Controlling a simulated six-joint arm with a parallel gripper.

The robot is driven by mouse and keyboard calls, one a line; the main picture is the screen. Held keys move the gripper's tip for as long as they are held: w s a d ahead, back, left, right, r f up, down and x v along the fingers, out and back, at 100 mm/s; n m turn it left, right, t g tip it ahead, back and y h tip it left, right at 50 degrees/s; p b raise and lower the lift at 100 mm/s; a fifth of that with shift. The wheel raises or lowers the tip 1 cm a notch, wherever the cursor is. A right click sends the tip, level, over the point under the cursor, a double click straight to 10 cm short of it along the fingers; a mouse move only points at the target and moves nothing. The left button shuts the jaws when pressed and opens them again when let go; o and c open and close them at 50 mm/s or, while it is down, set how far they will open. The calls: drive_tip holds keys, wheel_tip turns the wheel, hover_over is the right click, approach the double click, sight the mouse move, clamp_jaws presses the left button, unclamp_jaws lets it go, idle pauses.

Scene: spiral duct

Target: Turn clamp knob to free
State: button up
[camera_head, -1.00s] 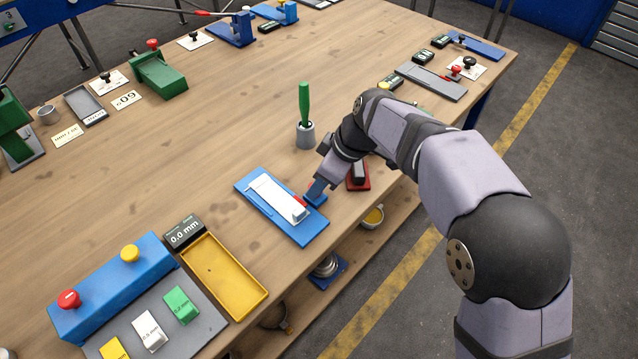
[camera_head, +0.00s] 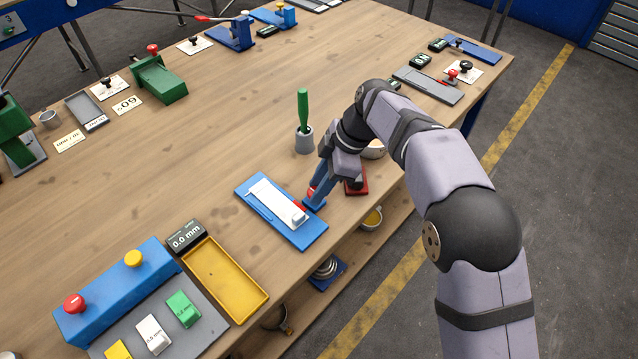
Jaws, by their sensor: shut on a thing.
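A blue fixture plate (camera_head: 296,238) lies on the bench, with a white strip (camera_head: 270,198) on it. A small red part (camera_head: 300,205), which looks like the clamp knob, is at the strip's right end. My gripper (camera_head: 314,195) reaches down at that end, beside the plate's right edge. Its blue fingers are closed on a small red piece that shows between them. The fingers hide most of this piece, and I cannot tell whether it belongs to the same knob. The knob's turn angle is too small to see.
A grey cup with a green-handled tool (camera_head: 304,140) stands behind my gripper. A red block (camera_head: 356,187) is close to its right. A yellow tray (camera_head: 225,278) and a 0.0 mm display (camera_head: 186,236) lie front left. The bench's right edge is near. The bench middle is clear.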

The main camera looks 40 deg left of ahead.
drive_tip(key=shift+r, duration=0.1)
drive_tip(key=o, duration=1)
drive_tip(key=shift+o, duration=0.2)
drive_tip(key=v, duration=0.7)
drive_tip(key=shift+b, duration=0.45)
drive_tip(key=shift+w+d+r, duration=0.1)
